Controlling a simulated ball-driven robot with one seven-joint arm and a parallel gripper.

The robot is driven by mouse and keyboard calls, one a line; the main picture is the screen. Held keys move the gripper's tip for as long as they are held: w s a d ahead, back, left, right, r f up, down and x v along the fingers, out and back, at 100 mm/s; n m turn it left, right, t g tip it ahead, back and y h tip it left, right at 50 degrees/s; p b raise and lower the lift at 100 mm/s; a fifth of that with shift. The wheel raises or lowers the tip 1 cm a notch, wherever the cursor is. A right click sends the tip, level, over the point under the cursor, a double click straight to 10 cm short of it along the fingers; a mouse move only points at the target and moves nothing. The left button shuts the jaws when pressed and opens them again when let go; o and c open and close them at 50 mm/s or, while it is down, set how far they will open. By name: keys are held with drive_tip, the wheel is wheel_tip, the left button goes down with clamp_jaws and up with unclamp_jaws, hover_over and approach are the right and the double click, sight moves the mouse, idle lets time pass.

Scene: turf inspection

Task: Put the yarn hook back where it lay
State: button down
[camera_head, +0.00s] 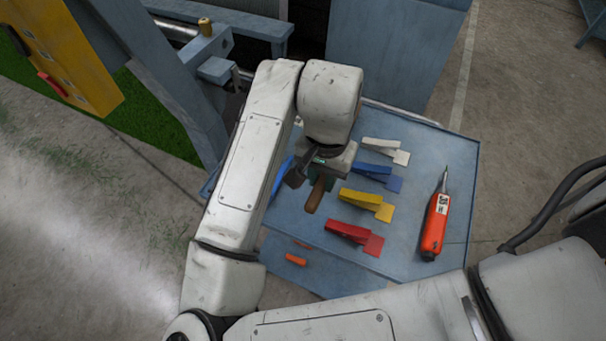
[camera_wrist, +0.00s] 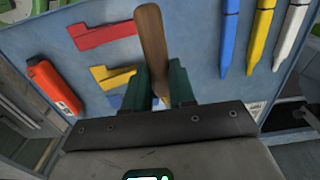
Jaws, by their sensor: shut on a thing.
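The yarn hook (camera_head: 315,195) shows as a brown wooden handle sticking out of my gripper (camera_head: 322,181), above the blue-grey tabletop (camera_head: 437,152). In the wrist view the wooden handle (camera_wrist: 151,42) stands between the two dark green fingers of my gripper (camera_wrist: 158,88), which are shut on it. The handle's far end points away from the wrist. The metal hook end is hidden by the gripper. I cannot tell an empty resting place for the hook from these frames.
Right of my gripper are white (camera_head: 387,149), blue (camera_head: 378,176), yellow (camera_head: 367,203) and red (camera_head: 355,236) clamp-like pieces. An orange tool (camera_head: 435,224) lies further right. Blue (camera_wrist: 229,38), yellow (camera_wrist: 260,35) and white (camera_wrist: 291,36) pen-like tools lie across from them.

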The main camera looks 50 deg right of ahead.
drive_tip(key=w+d+f, duration=0.1)
drive_tip(key=w+f, duration=0.1)
drive_tip(key=w+d+f+p, duration=0.1)
drive_tip(key=w+f, duration=0.1)
drive_tip(key=w+d+f, duration=0.1)
drive_tip(key=w+f, duration=0.1)
drive_tip(key=f, duration=0.1)
drive_tip(key=shift+w+d, duration=0.15)
drive_tip(key=shift+w, duration=0.2)
drive_tip(key=shift+f+p, duration=0.4)
drive_tip(key=shift+f, duration=1.15)
drive_tip(key=shift+f, duration=0.15)
drive_tip(key=c, duration=0.9)
unclamp_jaws()
drive_tip(key=shift+c, duration=0.2)
wheel_tip(320, 180, up, 12)
drive_tip(key=b, duration=0.1)
drive_tip(key=shift+r, duration=0.2)
